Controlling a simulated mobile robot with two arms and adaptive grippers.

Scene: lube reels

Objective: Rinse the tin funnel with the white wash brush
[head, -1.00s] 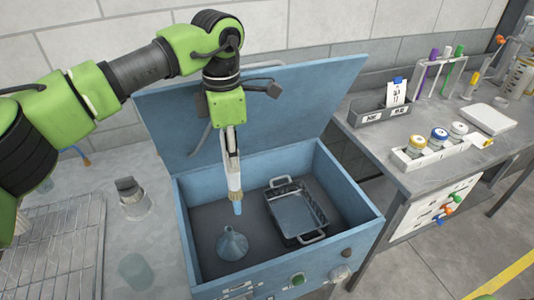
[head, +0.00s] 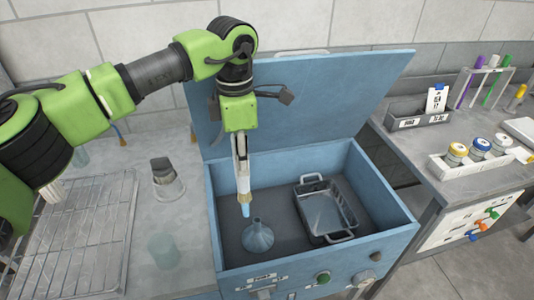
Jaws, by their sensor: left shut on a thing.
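The tin funnel (head: 258,238) stands on the floor of the blue open-lidded basin, wide end down and narrow spout up. My left gripper (head: 241,165) points down over the basin and is shut on the white wash brush (head: 243,184). The brush hangs about upright, with a tan band and a blue tip at its lower end. In the picture the tip is just up and left of the funnel's spout; I cannot tell whether they touch. My right gripper is not in view.
A metal tray with handles (head: 325,209) sits in the basin (head: 399,236), right of the funnel. The raised lid (head: 330,100) stands behind. A wire rack (head: 75,240) and clear cups lie left. A bench with jars and tubes is at right.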

